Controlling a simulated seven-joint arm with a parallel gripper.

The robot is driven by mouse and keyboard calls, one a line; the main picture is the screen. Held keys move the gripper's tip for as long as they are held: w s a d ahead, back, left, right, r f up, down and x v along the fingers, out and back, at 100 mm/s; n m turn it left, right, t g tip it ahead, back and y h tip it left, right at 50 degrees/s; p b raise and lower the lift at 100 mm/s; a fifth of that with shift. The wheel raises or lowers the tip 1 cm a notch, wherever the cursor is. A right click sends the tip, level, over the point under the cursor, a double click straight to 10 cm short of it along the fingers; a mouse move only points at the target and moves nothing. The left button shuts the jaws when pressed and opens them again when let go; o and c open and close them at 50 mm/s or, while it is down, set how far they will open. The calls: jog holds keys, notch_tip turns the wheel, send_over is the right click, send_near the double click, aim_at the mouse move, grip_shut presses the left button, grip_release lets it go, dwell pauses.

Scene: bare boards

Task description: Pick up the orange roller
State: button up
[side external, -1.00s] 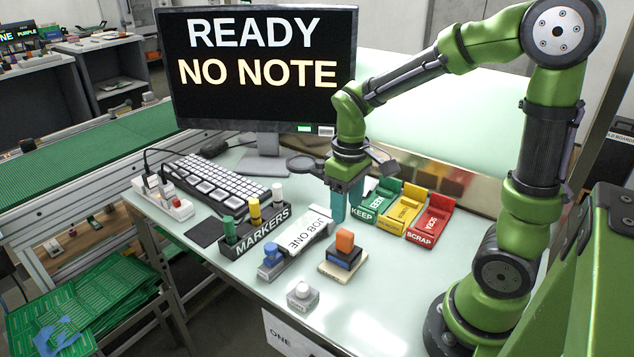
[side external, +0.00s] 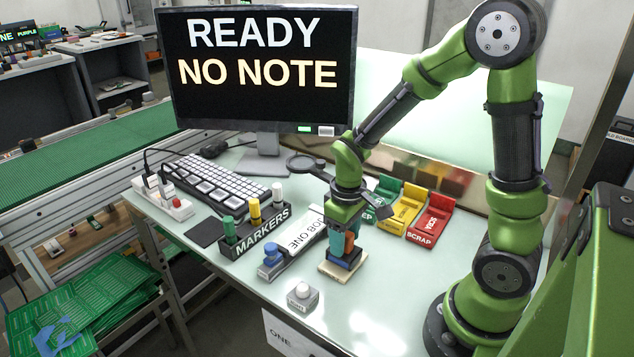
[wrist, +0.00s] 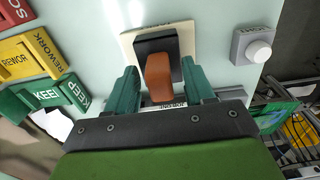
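The orange roller (wrist: 160,77) stands on a dark block (wrist: 155,45) that rests on a pale square base (wrist: 128,40). In the side view the orange roller (side external: 349,243) is partly hidden by my fingers. My gripper (side external: 344,242) is lowered over it, with teal fingers on either side. In the wrist view my gripper (wrist: 160,70) is open, with the orange roller between its fingers and a gap visible on each side.
A grey box with a white button (side external: 299,295) sits in front. A markers holder (side external: 258,235) and a JOB ONE strip (side external: 300,240) lie to the left. Green, yellow (side external: 403,210) and red (side external: 431,221) trays stand to the right. The front-right tabletop is clear.

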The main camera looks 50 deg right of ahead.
grip_shut()
jog(key=shift+r, duration=0.1)
notch_tip(320, 180, up, 10)
jog(key=shift+f, duration=0.1)
dwell(0.4)
